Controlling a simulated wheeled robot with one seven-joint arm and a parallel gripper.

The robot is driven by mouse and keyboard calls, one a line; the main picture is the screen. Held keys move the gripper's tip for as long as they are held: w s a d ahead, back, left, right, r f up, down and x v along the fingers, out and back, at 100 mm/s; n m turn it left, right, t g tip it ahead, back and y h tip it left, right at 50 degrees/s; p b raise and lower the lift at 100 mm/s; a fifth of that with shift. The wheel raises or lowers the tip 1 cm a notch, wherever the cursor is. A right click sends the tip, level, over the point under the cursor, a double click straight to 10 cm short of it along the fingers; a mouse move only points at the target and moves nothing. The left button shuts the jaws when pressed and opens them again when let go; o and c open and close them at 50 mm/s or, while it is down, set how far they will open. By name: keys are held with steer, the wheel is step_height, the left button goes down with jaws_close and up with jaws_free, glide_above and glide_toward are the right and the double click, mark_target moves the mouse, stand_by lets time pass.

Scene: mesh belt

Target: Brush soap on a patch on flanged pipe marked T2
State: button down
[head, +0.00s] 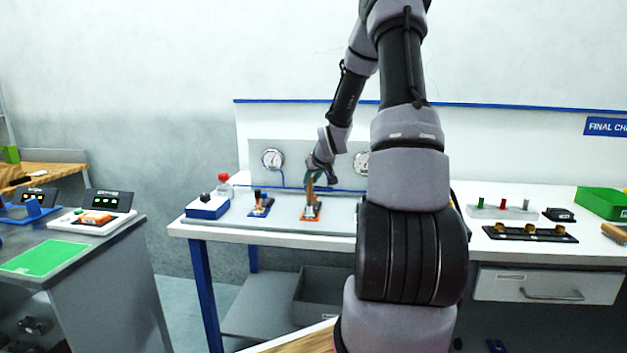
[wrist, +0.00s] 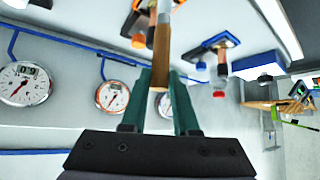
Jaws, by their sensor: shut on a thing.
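My gripper (head: 314,178) is low over the back of the white bench. In the wrist view, its green fingers (wrist: 159,95) are shut on a thin brown wooden handle (wrist: 162,52), apparently a brush; its far end runs out of the picture. In the head view it points down at an orange-based fixture (head: 311,212), which also shows in the wrist view (wrist: 134,22). I cannot tell whether the brush touches it. A blue-based fixture (head: 261,208) with an upright dark part stands to the left. No T2 mark is readable, and no soap patch can be made out.
A red-capped bottle (head: 224,186) and a blue box (head: 207,208) stand at the bench's left end. Pressure gauges (head: 272,159) are on the back panel. To the right are a dark strip with brass parts (head: 530,232) and a green bin (head: 603,203). My arm hides the middle bench.

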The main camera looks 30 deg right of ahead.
steer(key=shift+a, duration=0.1)
stand_by(0.9)
steer(key=s+a+r, duration=0.2)
steer(key=s+r, duration=0.2)
steer(key=r, duration=0.3)
steer(key=shift+a, duration=0.4)
stand_by(0.8)
stand_by(0.3)
